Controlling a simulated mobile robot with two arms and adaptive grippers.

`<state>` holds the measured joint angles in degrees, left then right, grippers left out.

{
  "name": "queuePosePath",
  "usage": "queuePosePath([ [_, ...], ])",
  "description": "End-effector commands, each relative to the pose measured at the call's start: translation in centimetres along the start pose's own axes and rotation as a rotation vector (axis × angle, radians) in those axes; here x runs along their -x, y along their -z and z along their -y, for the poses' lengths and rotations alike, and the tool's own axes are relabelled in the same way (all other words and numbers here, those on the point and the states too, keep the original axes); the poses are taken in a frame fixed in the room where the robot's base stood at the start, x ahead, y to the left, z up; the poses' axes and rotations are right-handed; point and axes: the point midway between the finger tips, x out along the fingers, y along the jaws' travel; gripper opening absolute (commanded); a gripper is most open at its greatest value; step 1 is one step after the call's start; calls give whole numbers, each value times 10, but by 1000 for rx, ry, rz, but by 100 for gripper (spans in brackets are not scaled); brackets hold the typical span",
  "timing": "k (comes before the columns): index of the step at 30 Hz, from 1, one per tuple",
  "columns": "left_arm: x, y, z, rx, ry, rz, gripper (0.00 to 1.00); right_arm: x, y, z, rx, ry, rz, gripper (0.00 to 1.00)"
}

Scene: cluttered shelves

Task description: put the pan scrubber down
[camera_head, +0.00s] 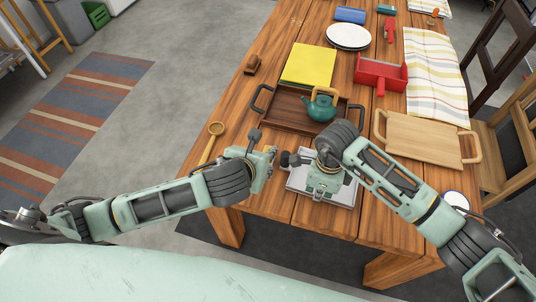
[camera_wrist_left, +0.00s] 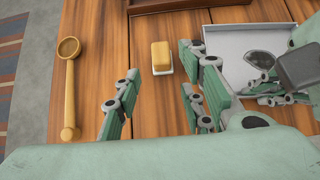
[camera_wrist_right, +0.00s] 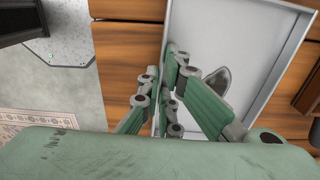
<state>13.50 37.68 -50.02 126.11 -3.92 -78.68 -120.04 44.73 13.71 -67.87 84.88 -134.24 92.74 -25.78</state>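The likely pan scrubber is a small yellow block (camera_wrist_left: 161,55) with a white base. It rests on the wooden tabletop in the left wrist view, apart from other things. My left gripper (camera_wrist_left: 158,75) is open, with its fingers spread either side of the block in that view and not visibly touching it. In the head view, my left gripper (camera_head: 266,160) is low over the table's near edge and I cannot make out the block. My right gripper (camera_wrist_right: 160,70) has its fingers drawn together with nothing seen between them. It hangs over a pale grey tray (camera_wrist_right: 275,80).
A wooden ladle (camera_wrist_left: 70,85) lies left of the block. A dark wooden tray (camera_head: 290,115) with a teal kettle (camera_head: 322,108) stands behind. A light wooden tray (camera_head: 425,138) is at the right. A dark grey shape (camera_wrist_right: 217,80) shows in the grey tray; I cannot tell what it is.

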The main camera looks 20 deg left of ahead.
Motion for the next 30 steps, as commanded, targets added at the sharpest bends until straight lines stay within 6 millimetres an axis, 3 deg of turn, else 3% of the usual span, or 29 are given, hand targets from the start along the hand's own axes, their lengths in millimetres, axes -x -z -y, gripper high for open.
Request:
queuePosePath([
  [6,-36,0,0,4,-2,-2,38,0,0,0,0,0,1,0],
  [13,-52,2,0,4,-1,-2,38,0,0,0,0,0,1,0],
  [21,-89,4,0,4,-1,-2,38,0,0,0,0,1,1,0],
  [30,-97,4,0,4,0,-1,38,0,0,0,1,1,2,0],
])
